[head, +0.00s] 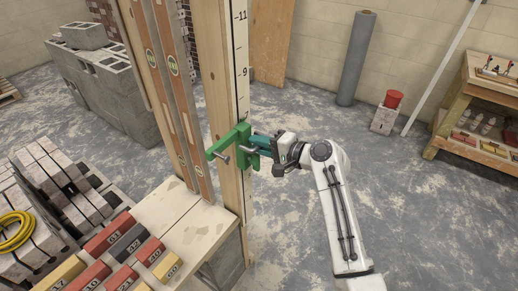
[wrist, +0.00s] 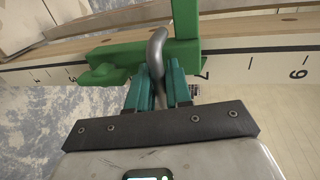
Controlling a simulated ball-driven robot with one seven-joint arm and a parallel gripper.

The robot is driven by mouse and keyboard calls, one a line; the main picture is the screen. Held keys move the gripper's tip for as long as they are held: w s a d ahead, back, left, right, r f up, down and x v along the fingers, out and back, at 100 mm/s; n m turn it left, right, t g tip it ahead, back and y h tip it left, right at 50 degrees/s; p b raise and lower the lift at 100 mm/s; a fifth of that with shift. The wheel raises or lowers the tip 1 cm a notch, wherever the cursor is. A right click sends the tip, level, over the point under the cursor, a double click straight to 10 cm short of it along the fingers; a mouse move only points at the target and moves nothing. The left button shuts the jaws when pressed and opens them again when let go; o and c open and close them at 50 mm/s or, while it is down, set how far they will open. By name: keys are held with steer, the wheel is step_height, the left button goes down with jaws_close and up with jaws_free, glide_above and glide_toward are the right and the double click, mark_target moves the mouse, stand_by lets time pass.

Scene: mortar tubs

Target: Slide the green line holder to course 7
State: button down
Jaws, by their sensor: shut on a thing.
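The green line holder (head: 236,142) sits around the upright wooden post (head: 226,75), low on its white numbered strip (head: 241,72). In the head view 9 and 11 show above it. In the wrist view the holder (wrist: 130,57) covers part of the strip, and the 7 (wrist: 205,75) shows just beside its right edge, with the 9 further right. My gripper (head: 268,143) is at the holder's right side. In the wrist view its teal fingers (wrist: 158,85) are shut on the holder's grey bent metal handle (wrist: 157,45).
Two spirit levels (head: 172,70) stand left of the post. Numbered blocks (head: 125,245) and a yellow hose (head: 14,230) lie at lower left. Grey blocks (head: 105,85) are stacked behind. A wooden shelf (head: 485,110) stands at right.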

steer(key=shift+r, duration=0.2)
steer(key=c, duration=1.2)
jaws_free()
steer(key=shift+f, duration=0.1)
steer(key=b+v, duration=0.2)
steer(key=v, duration=0.9)
steer(key=shift+f, duration=0.1)
